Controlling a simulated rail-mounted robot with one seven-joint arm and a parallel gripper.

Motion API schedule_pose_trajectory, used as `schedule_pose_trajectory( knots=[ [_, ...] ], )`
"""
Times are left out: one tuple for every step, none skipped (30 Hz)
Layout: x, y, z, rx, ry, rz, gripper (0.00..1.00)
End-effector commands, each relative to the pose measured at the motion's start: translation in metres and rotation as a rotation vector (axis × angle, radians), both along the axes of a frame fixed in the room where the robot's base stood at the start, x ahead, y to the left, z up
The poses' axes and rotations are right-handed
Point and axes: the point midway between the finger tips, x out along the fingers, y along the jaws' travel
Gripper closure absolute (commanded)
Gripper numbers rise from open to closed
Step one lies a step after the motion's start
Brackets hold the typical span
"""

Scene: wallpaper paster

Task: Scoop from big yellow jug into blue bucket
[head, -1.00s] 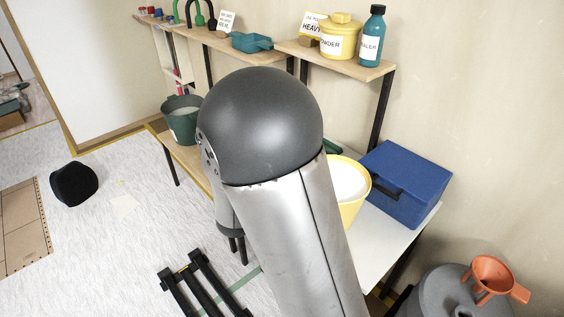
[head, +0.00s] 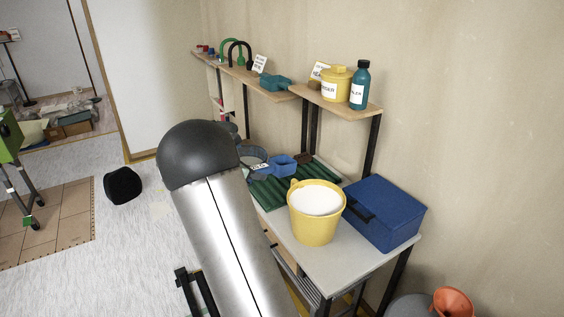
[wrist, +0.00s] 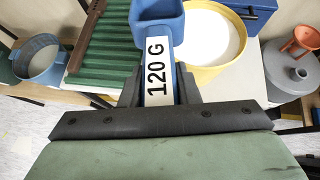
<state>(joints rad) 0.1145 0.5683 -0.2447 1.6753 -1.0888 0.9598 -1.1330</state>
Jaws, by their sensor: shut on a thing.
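The big yellow jug (head: 313,226) stands upright on the table, full of white material near its rim; it also shows in the wrist view (wrist: 204,77). My gripper (wrist: 159,88) is shut on the handle of a blue scoop (wrist: 156,24) labelled "120 G". In the head view the scoop (head: 284,165) is left of and beyond the jug, over the green ribbed surface. I cannot tell what is in its bowl.
A green ribbed tray (wrist: 106,40) lies between bucket and jug. A blue box (head: 385,213) stands right of the jug. A shelf (head: 345,107) above holds a yellow canister (head: 335,84) and a teal bottle (head: 360,86). A grey container with an orange funnel (head: 453,302) is lower right.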

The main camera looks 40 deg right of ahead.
Motion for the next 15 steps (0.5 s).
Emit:
schedule_pose_trajectory(
  knots=[
    [-0.010,-0.023,0.008,0.016,0.000,-0.114,0.94],
    [-0.016,-0.033,0.008,0.028,-0.002,-0.180,0.94],
    [-0.024,-0.045,0.007,0.042,-0.005,-0.262,0.94],
    [-0.029,-0.053,0.006,0.052,-0.008,-0.319,0.94],
    [-0.032,-0.059,0.004,0.062,-0.010,-0.365,0.94],
    [-0.035,-0.065,0.002,0.072,-0.016,-0.411,0.94],
    [-0.037,-0.068,0.001,0.079,-0.020,-0.441,0.94],
    [-0.038,-0.071,-0.001,0.086,-0.023,-0.465,0.94],
    [-0.040,-0.074,-0.003,0.093,-0.027,-0.489,0.94],
    [-0.040,-0.076,-0.004,0.097,-0.030,-0.501,0.94],
    [-0.041,-0.077,-0.005,0.101,-0.033,-0.512,0.94],
    [-0.042,-0.078,-0.006,0.107,-0.034,-0.521,0.94],
    [-0.042,-0.079,-0.007,0.114,-0.037,-0.526,0.94],
    [-0.043,-0.080,-0.009,0.122,-0.040,-0.528,0.94],
    [-0.043,-0.081,-0.010,0.135,-0.044,-0.528,0.94]
  ],
)
